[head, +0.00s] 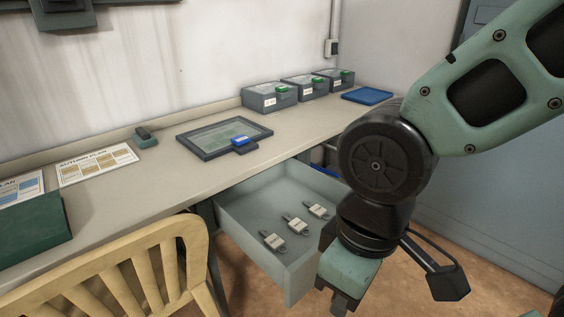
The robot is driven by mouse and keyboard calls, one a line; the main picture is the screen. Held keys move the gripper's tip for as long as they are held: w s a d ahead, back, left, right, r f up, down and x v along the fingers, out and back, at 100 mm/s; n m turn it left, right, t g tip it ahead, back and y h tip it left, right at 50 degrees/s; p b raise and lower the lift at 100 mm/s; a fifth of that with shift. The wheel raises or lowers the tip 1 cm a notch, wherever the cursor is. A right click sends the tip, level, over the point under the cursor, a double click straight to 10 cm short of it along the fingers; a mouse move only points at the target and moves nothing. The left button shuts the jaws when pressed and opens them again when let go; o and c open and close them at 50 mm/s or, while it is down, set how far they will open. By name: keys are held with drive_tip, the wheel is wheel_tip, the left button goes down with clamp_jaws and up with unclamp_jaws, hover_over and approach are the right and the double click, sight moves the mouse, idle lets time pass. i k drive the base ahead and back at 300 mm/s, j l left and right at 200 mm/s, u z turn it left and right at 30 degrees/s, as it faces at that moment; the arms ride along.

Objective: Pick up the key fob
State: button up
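Three small dark tags with pale labels and ring ends, which look like key fobs, lie in a slanted row on the floor of an open grey drawer (228,218). The front one (273,241) is at left, the middle one (296,225) is beside it, and the far one (317,210) is at right. The label writing is too small to read. My gripper (340,303) points down at the bottom of the view, to the right of the tags and apart from them. Its fingertips are barely visible, so its opening is unclear.
The drawer hangs open under a long desk (185,182). On the desk are a framed panel (195,145) with a blue clip, several papers, a small dark green object (145,137), three grey boxes and a blue tray (367,96). A wooden chair (150,262) stands left of the drawer.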

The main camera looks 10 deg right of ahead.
sight(296, 224)
drive_tip(key=i+j+u, duration=0.1)
drive_tip(key=i+j, duration=0.15)
drive_tip(key=j, duration=0.2)
drive_tip(key=i+j, duration=0.25)
drive_tip(key=j, duration=0.15)
drive_tip(key=i+j+u, duration=0.15)
drive_tip(key=j, duration=0.25)
drive_tip(key=i, duration=0.1)
